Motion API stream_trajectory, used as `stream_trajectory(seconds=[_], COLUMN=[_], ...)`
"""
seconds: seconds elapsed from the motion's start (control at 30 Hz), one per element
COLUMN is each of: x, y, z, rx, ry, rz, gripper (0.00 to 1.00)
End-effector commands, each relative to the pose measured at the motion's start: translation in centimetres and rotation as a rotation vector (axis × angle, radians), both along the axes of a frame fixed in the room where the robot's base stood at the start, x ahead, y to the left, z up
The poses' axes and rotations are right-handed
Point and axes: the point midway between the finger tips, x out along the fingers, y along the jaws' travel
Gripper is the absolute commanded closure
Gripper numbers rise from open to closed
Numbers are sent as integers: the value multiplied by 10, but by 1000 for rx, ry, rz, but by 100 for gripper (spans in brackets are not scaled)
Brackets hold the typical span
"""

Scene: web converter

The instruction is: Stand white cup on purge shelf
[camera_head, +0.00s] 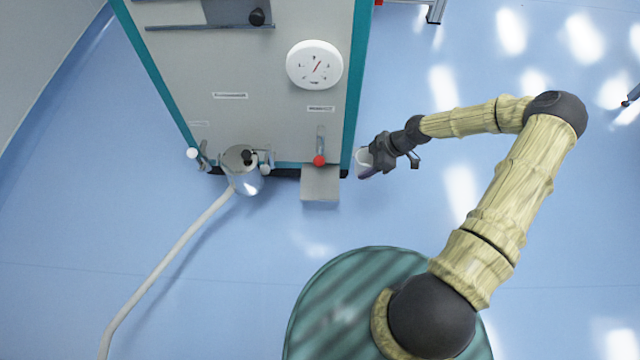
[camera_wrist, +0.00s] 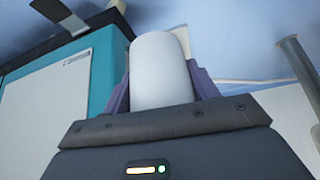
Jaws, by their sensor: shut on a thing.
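The white cup (camera_wrist: 161,70) is between the two purple fingers of my gripper (camera_wrist: 160,95) in the wrist view. My gripper is shut on it. In the head view the cup (camera_head: 363,160) shows as a small pale shape at the end of my gripper (camera_head: 368,166), just right of the machine's teal edge. The purge shelf, seemingly the small grey ledge (camera_head: 320,188) at the foot of the machine, is left of the cup and apart from it. No cup stands on the ledge. Above the ledge is a red-knobbed valve (camera_head: 319,160).
The grey machine panel (camera_head: 270,70) with teal edges carries a round white gauge (camera_head: 314,65). Left of the ledge is a metal canister (camera_head: 243,170) with a pale hose (camera_head: 165,262) along the floor.

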Motion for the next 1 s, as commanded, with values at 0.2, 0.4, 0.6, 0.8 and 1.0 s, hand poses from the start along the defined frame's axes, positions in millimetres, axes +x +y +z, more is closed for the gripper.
stream_trajectory(seconds=[0.2,0.4,0.6,0.8,1.0], x=[-1,-1,1,4,7], y=[-2,-1,17,55,92], z=[-7,-7,-20,-41,-60], rx=[0,0,-1,-1,0], ry=[0,1,0,0,1], rz=[32,30,35,36,34], gripper=[63,63,63,63,63])
